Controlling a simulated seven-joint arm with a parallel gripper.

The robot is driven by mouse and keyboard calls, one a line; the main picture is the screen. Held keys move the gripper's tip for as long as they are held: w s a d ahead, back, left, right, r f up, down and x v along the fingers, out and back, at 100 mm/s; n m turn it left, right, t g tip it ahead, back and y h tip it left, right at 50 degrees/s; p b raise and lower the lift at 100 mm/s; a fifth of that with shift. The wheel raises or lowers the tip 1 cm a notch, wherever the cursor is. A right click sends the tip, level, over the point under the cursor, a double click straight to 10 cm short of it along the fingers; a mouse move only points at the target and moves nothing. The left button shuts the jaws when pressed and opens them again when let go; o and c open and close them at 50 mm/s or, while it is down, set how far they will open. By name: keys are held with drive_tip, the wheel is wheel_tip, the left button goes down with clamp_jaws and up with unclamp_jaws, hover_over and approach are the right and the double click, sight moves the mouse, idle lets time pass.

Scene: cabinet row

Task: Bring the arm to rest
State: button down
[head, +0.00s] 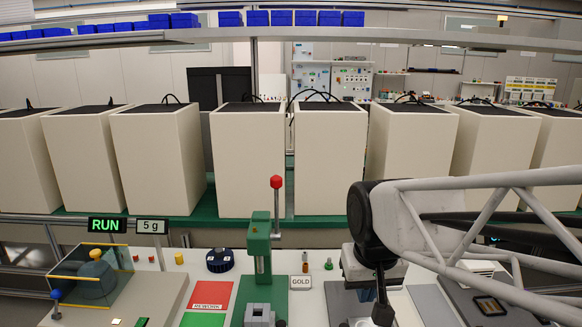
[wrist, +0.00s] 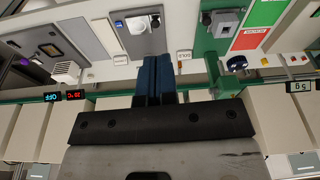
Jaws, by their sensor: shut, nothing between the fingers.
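My gripper (wrist: 153,78) shows in the wrist view as two dark blue fingers side by side, shut with no gap and nothing between them. The fingertips point toward the counter and appear clear of the things on it. In the head view my arm comes in from the right, with a white truss link and a dark joint over the right part of the counter. The fingers cannot be made out there.
A green press (head: 262,250) with a red knob stands mid-counter. Left of it lies a red and green mat (head: 212,295). A clear-covered balance (head: 95,275) stands far left. A GOLD label (head: 301,282) lies near the arm. Tall cream cabinets (head: 248,160) line the back.

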drive_tip(key=s+d+f, duration=0.1)
drive_tip(key=s+d, duration=0.1)
drive_tip(key=s, duration=0.3)
drive_tip(key=s+d+m, duration=0.1)
drive_tip(key=s+d, duration=0.2)
drive_tip(key=s, duration=0.2)
drive_tip(key=shift+d+f, duration=0.25)
drive_tip(key=shift+f, duration=0.15)
